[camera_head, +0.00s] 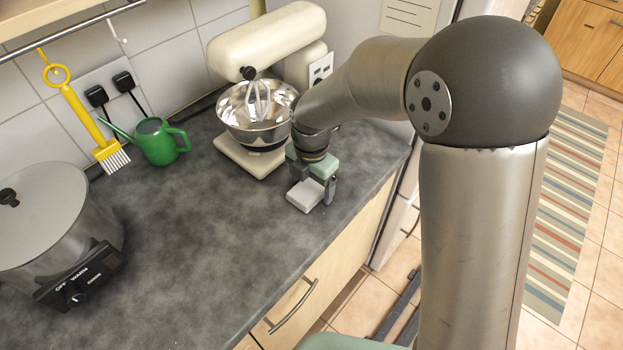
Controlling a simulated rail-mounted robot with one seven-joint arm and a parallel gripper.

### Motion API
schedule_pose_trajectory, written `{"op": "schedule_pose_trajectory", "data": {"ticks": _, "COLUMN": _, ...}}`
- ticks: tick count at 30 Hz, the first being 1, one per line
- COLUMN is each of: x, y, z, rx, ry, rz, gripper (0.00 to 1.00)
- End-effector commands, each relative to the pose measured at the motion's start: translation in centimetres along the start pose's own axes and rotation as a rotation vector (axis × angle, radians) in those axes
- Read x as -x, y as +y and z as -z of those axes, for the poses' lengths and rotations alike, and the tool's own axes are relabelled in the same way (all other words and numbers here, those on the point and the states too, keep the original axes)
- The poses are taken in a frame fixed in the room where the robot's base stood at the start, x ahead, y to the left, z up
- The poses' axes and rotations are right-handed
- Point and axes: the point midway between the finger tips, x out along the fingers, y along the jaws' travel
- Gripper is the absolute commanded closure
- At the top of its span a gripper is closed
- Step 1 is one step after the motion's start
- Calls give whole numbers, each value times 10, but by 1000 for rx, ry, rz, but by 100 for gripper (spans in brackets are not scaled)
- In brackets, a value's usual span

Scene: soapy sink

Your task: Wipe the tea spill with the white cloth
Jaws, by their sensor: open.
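My gripper (316,188) points down at the right part of the counter, in front of the stand mixer. Its jaws are open. A small off-white, flat, block-like piece (304,197), which looks like the folded white cloth, shows at the jaws, low over or on the counter near its front edge. I cannot tell whether the fingers touch it. Part of it is hidden by the gripper. I cannot make out a tea spill on the mottled grey counter (215,225).
A cream stand mixer (262,42) with a steel bowl (250,128) stands just behind my gripper. A green watering can (160,142) and a hanging yellow brush (85,120) are at the back left. A slow cooker (60,225) stands far left. The middle counter is clear.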

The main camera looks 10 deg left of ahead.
Motion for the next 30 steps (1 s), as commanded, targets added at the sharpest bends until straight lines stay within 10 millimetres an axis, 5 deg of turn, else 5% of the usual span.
{"op": "schedule_pose_trajectory", "data": {"ticks": 5, "x": 5, "y": 1, "z": 0, "rx": 0, "ry": -1, "rz": -3, "gripper": 19}}
{"op": "schedule_pose_trajectory", "data": {"ticks": 21, "x": 129, "y": -5, "z": -2, "rx": -1, "ry": -2, "rz": -4, "gripper": 19}}
{"op": "schedule_pose_trajectory", "data": {"ticks": 30, "x": 170, "y": -6, "z": -2, "rx": 0, "ry": 0, "rz": -1, "gripper": 19}}
